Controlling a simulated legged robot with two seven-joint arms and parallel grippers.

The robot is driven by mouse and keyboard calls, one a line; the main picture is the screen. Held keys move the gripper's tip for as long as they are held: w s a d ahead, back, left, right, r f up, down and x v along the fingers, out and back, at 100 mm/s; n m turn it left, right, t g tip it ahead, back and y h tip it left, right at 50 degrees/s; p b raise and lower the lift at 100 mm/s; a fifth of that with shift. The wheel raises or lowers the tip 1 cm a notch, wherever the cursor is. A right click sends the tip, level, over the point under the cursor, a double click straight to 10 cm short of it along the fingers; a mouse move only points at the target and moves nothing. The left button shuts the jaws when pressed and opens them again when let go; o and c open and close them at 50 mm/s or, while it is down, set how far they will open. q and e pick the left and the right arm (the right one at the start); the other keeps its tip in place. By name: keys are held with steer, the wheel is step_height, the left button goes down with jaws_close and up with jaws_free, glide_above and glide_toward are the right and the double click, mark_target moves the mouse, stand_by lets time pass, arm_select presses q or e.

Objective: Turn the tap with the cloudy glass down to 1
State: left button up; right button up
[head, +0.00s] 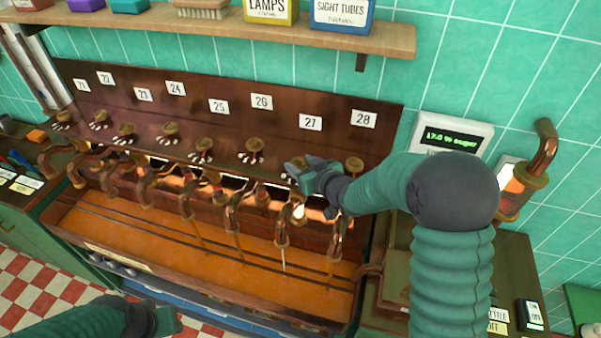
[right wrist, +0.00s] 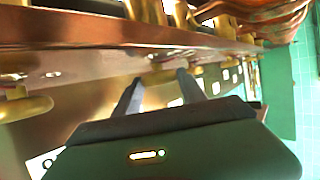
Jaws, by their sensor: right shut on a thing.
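A row of copper taps with brass knobs runs along a dark copper panel under plates 21 to 28. The tap with the cloudy glass (head: 298,212) is below plate 27 (head: 311,122); its glass is whitish and a pale stream falls from it. My right gripper (head: 300,172) is shut on that tap's knob, which it mostly hides; in the right wrist view its two fingers (right wrist: 160,92) reach to a brass part (right wrist: 160,76). The number the knob points to is hidden. My left gripper (head: 165,320) is low at the bottom left, away from the taps; its jaws are unclear.
An orange-brown trough (head: 150,236) lies below the taps. The knob of tap 28 (head: 354,165) stands close to the right of my right gripper. A shelf (head: 375,35) with boxes hangs above. A display (head: 450,138) with green text, seemingly 17.0 % sugar, is at the right.

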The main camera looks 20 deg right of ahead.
arm_select(q)
steer(key=shift+s+b+x, duration=0.25)
steer(key=shift+b+x, duration=0.4)
steer(key=shift+x, duration=0.4)
arm_select(e)
steer(key=shift+s+f+m+h, duration=0.1)
steer(key=shift+f+m+h, duration=0.05)
steer(key=shift+m+h, duration=0.4)
arm_select(q)
steer(key=shift+f, duration=0.1)
arm_select(e)
steer(key=o, duration=1.1)
steer(key=shift+c, duration=0.2)
steer(key=o, duration=0.3)
steer(key=shift+s+r, duration=0.2)
arm_select(q)
steer(key=shift+s+d, duration=0.1)
steer(key=shift+s, duration=0.15)
arm_select(e)
steer(key=shift+w, duration=0.1)
